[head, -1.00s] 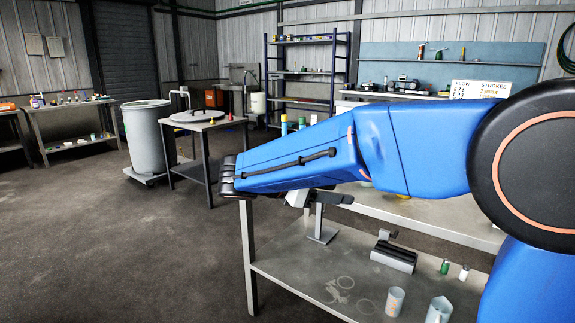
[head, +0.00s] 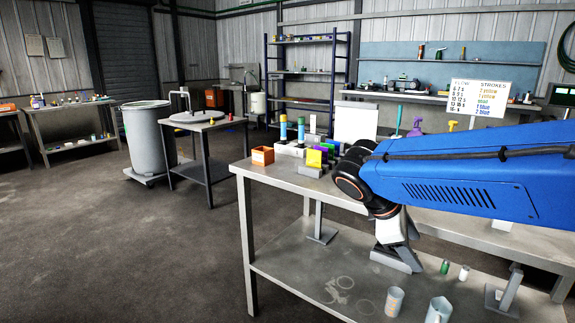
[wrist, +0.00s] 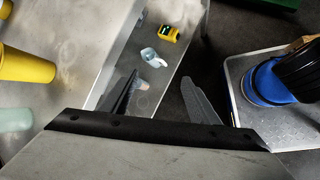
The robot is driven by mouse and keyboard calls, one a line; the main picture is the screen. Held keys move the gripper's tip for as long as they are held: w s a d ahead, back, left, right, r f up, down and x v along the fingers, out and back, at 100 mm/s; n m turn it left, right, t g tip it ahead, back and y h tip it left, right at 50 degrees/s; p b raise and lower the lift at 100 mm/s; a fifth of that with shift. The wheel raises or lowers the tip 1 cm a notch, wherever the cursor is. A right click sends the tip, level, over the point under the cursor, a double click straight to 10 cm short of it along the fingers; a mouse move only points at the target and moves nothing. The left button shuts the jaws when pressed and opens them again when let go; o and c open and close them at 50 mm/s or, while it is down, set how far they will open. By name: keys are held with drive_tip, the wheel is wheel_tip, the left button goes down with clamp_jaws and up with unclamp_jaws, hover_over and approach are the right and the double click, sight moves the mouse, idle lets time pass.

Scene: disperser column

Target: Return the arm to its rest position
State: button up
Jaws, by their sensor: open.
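My blue arm (head: 450,180) reaches in from the right in the head view, over the front workbench (head: 255,177). Its dark wrist joint (head: 352,185) is at the bench's front side, with a pale part hanging below it.
The bench top holds an orange box (head: 262,156), several bottles and a sign (head: 478,92). A cup (head: 394,300) and small bottles stand on the lower shelf. In the wrist view a yellow cup (wrist: 25,67) is at left. The floor (head: 120,240) at left is clear.

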drive_tip(key=s+f+m+t+y, duration=0.1)
drive_tip(key=s+f+m+y, duration=0.2)
drive_tip(key=s+m, duration=0.3)
drive_tip(key=s+d+f+m+t+y, duration=0.1)
drive_tip(key=s+f+m+y, duration=0.3)
drive_tip(key=s+m, duration=0.3)
drive_tip(key=shift+s+f+m+t, duration=0.35)
drive_tip(key=shift+s+f, duration=0.5)
drive_tip(key=shift+s, duration=0.35)
